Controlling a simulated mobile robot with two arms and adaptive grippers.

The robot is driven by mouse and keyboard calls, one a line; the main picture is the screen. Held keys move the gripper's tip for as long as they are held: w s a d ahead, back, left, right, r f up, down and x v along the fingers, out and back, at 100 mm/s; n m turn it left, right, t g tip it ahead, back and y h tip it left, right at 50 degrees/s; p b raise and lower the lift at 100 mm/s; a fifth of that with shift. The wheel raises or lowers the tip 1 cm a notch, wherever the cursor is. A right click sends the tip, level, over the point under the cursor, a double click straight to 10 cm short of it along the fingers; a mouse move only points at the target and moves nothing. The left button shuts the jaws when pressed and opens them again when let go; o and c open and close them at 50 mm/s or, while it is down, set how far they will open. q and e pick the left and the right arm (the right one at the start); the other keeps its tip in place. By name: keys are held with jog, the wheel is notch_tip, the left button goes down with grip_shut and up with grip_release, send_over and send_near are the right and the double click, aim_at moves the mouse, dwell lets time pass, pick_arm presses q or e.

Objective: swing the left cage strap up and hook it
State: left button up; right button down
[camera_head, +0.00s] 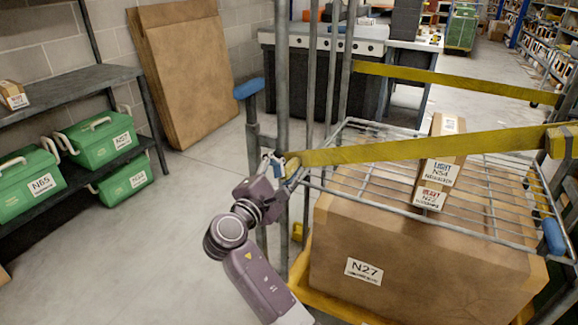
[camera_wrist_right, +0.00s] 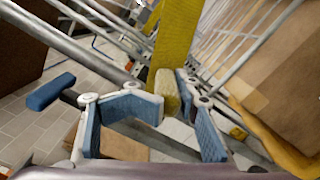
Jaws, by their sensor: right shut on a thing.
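The near yellow strap (camera_head: 420,147) runs from the right post of the roll cage to its left post, almost level across the cage front. My right gripper (camera_head: 280,168) is shut on the strap's left end, close against the left post (camera_head: 282,90). The right wrist view shows the yellow end tab (camera_wrist_right: 166,92) between the blue-padded fingers, with the strap (camera_wrist_right: 173,38) rising behind it. I cannot tell whether the end is caught on a hook. My left gripper is not in view.
The cage holds a large box N27 (camera_head: 420,245) under a wire shelf (camera_head: 375,135) with small boxes (camera_head: 440,165) on it. A second yellow strap (camera_head: 455,80) crosses behind. Green crates (camera_head: 95,140) stand on a rack at left. Floor between rack and cage is clear.

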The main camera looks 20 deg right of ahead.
jog(key=shift+w+a+r, duration=0.1)
jog(key=shift+r, duration=0.3)
jog(key=c, duration=1.7)
grip_release()
jog(key=shift+c, duration=0.2)
jog(key=shift+f, duration=0.1)
